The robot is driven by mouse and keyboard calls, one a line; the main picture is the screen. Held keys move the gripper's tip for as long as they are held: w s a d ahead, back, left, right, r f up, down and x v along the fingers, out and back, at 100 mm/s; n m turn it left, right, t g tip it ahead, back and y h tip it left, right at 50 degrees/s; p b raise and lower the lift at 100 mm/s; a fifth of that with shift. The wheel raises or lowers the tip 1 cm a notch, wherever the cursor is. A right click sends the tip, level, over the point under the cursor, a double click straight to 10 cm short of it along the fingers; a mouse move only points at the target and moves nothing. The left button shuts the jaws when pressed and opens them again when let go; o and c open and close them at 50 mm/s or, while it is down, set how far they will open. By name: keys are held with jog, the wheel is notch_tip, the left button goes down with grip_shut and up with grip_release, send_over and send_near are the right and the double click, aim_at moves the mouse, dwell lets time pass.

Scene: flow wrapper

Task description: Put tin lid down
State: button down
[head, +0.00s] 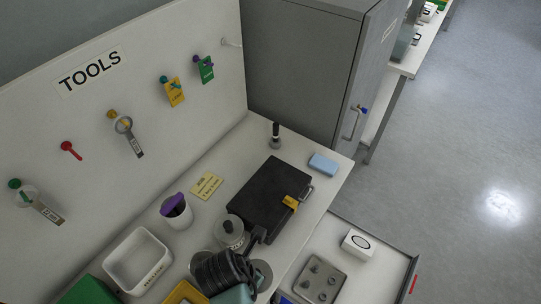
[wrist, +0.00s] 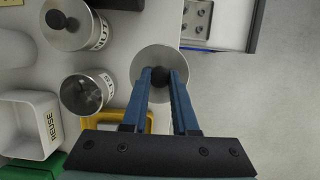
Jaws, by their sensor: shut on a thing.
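My gripper (wrist: 162,76) is shut on the dark knob of a round metal tin lid (wrist: 145,62), seen in the wrist view. The lid lies flat below the fingers, over the table's front edge in that view. I cannot tell whether it touches the table. In the head view the lid (head: 264,270) shows partly beside my dark arm. An open, empty-looking tin (wrist: 88,96) stands left of the gripper in the wrist view. A second tin, with its knobbed lid on (wrist: 68,22), stands beyond it; it also shows in the head view (head: 230,232).
A white REUSE bin (head: 138,262), a yellow tray (wrist: 150,119) and a green box (head: 88,291) crowd the near table. A black case (head: 268,195) and blue sponge (head: 323,165) lie farther back. A drawer with a metal plate (head: 320,280) stands open at the right.

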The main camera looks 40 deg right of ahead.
notch_tip(320, 180, down, 10)
jog(key=shift+s+f, duration=0.1)
dwell(0.4)
jog(key=shift+f, duration=0.15)
jog(key=c, duration=0.7)
grip_release()
